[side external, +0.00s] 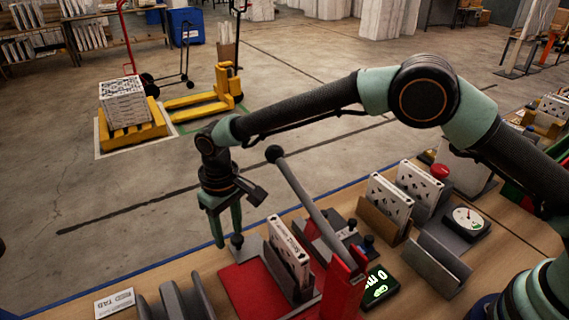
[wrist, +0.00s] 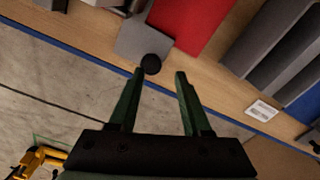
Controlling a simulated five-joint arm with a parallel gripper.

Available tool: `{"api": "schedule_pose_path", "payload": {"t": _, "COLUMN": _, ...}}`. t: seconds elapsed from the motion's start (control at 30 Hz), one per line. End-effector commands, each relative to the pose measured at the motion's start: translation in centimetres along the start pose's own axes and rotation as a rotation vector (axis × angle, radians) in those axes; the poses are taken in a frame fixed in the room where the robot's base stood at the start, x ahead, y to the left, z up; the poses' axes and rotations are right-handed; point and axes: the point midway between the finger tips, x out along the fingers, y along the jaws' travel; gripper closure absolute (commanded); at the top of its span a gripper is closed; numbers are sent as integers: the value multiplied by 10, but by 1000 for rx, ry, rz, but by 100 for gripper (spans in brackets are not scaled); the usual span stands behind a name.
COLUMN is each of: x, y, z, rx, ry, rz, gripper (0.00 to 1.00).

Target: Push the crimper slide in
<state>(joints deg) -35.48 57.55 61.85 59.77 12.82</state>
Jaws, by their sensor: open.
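The crimper slide appears as a grey plate (wrist: 132,44) with a round black knob (wrist: 150,64), beside a red base (wrist: 190,20). In the side view the knob (side external: 237,241) stands at the left end of the grey slide (side external: 247,251). A white boxed filter (side external: 289,250) stands upright in a grey holder by the red base (side external: 240,292). My gripper (side external: 228,240) points down at the knob, open, with green fingers. In the wrist view my gripper (wrist: 160,74) has the knob just beyond its tips, nearer the left finger. I cannot tell whether they touch.
The crimper's long lever (side external: 308,205) rises close to the right of my gripper, from a red post (side external: 345,285). A green-lit display (side external: 379,287), boxed filters in a brown holder (side external: 389,199) and a dial gauge (side external: 467,219) stand farther right. Open floor lies beyond the blue bench edge.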

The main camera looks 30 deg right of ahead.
Motion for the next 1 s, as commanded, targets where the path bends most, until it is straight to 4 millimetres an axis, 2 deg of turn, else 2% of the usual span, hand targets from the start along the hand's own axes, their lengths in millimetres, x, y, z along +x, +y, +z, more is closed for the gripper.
{"api": "schedule_pose_path", "payload": {"t": 0.03, "x": 5, "y": 6, "z": 5, "rx": 9, "ry": -17, "rz": 4, "gripper": 36}}
{"api": "schedule_pose_path", "payload": {"t": 0.07, "x": 0, "y": 6, "z": 5, "rx": 9, "ry": -17, "rz": 4, "gripper": 36}}
{"api": "schedule_pose_path", "payload": {"t": 0.67, "x": -111, "y": 3, "z": 2, "rx": 3, "ry": -9, "rz": 2, "gripper": 36}}
{"api": "schedule_pose_path", "payload": {"t": 1.0, "x": -171, "y": 14, "z": 9, "rx": -67, "ry": 114, "rz": -19, "gripper": 36}}
